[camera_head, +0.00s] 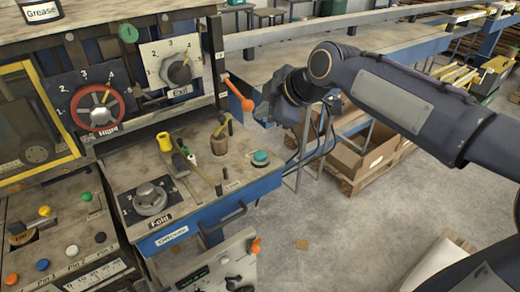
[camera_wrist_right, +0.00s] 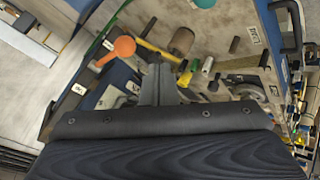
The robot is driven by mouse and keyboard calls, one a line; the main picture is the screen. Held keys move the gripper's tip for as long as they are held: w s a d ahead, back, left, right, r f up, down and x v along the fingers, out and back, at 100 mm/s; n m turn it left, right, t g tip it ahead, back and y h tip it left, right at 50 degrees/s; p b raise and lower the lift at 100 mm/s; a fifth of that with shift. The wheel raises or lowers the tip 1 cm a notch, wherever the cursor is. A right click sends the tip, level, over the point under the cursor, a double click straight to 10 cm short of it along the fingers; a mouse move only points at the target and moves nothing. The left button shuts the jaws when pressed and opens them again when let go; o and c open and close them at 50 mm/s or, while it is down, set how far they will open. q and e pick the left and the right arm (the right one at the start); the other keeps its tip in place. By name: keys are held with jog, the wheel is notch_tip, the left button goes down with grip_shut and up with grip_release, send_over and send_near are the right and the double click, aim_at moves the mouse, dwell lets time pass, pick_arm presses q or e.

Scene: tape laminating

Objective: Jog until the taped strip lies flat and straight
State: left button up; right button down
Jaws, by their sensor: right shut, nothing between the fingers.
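The machine's control panel fills the left of the head view. A teal push button (camera_head: 260,157) sits on the right side of its worn shelf (camera_head: 228,172); it also shows at the top edge of the wrist view (camera_wrist_right: 204,3). A lever with an orange ball (camera_head: 246,104) sticks out from the panel's right side, and its ball shows in the wrist view (camera_wrist_right: 124,47). My right gripper (camera_head: 264,110) is beside this ball, above the shelf. Its fingers (camera_wrist_right: 158,82) are shut and empty. I cannot make out a taped strip in either view. My left gripper is not in view.
A red "Right" dial (camera_head: 100,106) and an "Exit" dial (camera_head: 179,70) are on the upright panel. Cardboard boxes (camera_head: 362,158) lie on a pallet behind.

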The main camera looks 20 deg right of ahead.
jog(key=b, duration=0.6)
send_over(264, 156)
notch_tip(264, 156, down, 8)
jog(key=shift+r, duration=0.25)
jog(key=shift+f+b, duration=0.6)
jog(key=shift+f, duration=0.1)
dwell(1.1)
jog(key=shift+f+b, duration=0.4)
jog(key=shift+b, duration=0.05)
